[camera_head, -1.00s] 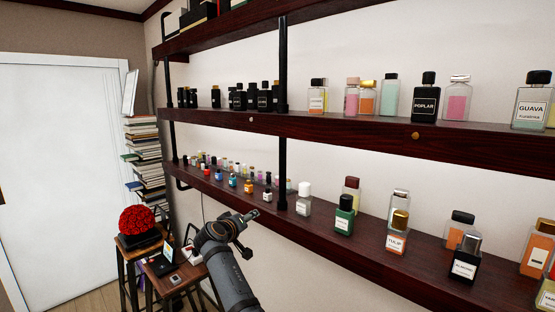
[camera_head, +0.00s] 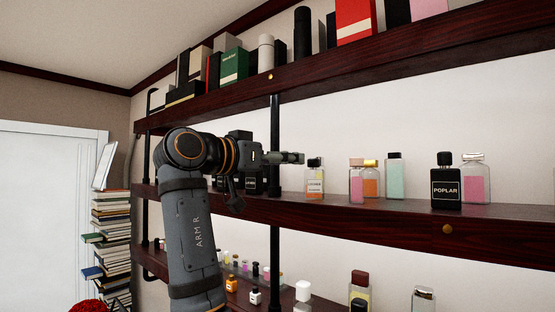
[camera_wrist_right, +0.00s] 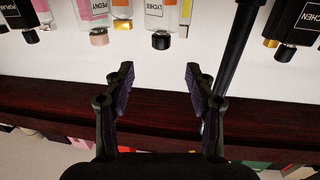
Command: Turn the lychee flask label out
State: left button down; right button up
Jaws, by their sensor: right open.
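The lychee flask (camera_head: 314,182) stands upright on the middle shelf (camera_head: 350,216), just right of the black pipe post. It is clear with a dark cap and a white label. The lychee flask (camera_wrist_right: 161,16) is upside down in the right wrist view, its label facing the camera, with a yellow-sided flask beside it. My right gripper (camera_head: 296,157) reaches in from the left near the flask's cap. Its two fingers are apart and empty in the wrist view (camera_wrist_right: 160,75), with the flask beyond them and not between them. My left gripper is not in view.
Pink, orange and green flasks (camera_head: 395,176) and the black Poplar flask (camera_head: 446,183) stand to the right. The pipe post (camera_head: 275,130) is close to my right gripper. Black flasks stand left of it, partly hidden by my arm. Boxes line the top shelf (camera_head: 400,50).

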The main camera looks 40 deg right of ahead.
aim_at(310, 161)
jog(key=d+p, duration=0.1)
jog(key=d, duration=0.1)
jog(key=w+d+p, duration=0.1)
jog(key=d, duration=0.2)
jog(key=d+p, duration=0.1)
jog(key=d, duration=0.2)
jog(key=shift+w+d, duration=0.25)
jog(key=shift+w, duration=0.05)
jog(key=shift+d, duration=0.5)
grip_shut()
jog(key=shift+r+p, duration=0.1)
jog(key=shift+p, duration=0.2)
